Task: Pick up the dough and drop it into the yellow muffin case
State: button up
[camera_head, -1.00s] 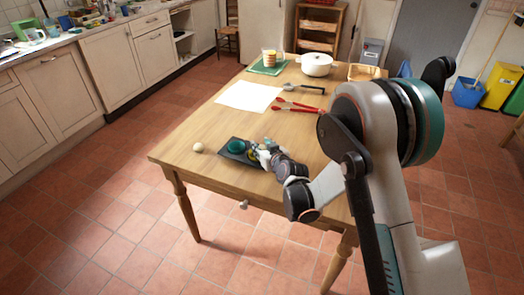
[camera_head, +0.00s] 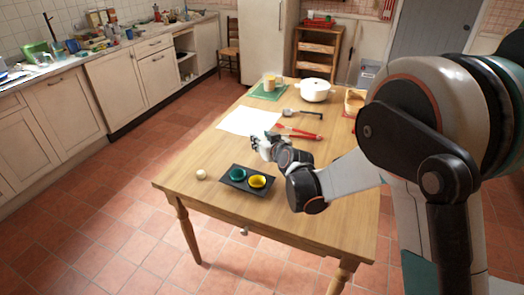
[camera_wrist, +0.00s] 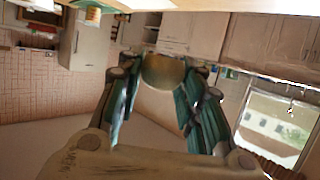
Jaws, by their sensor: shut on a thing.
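My gripper (camera_head: 264,145) is over the table, just beyond the dark tray (camera_head: 231,186). In the wrist view my gripper (camera_wrist: 160,80) is shut on a round beige-brown ball, which looks like dough (camera_wrist: 163,72). The head view does not show this ball clearly. The yellow muffin case (camera_head: 257,181) sits on the right of the tray, and a teal case (camera_head: 237,174) sits on its left. The inside of the yellow case looks free of dough. Another pale ball (camera_head: 200,175) rests on the table left of the tray.
A white sheet (camera_head: 250,121), red-handled tongs (camera_head: 300,134) and a dark-handled tool (camera_head: 305,114) lie behind the gripper. A white pot (camera_head: 315,90) and a green board (camera_head: 262,96) stand at the far end.

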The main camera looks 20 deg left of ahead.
aim_at(262, 139)
jog(key=shift+r+p, duration=0.35)
jog(key=shift+r, duration=1.35)
jog(key=shift+f, duration=0.1)
notch_tip(262, 139, down, 15)
jog(key=b, duration=0.7)
jog(key=shift+s, duration=0.45)
jog(key=o, duration=1.2)
jog(key=shift+c, duration=0.2)
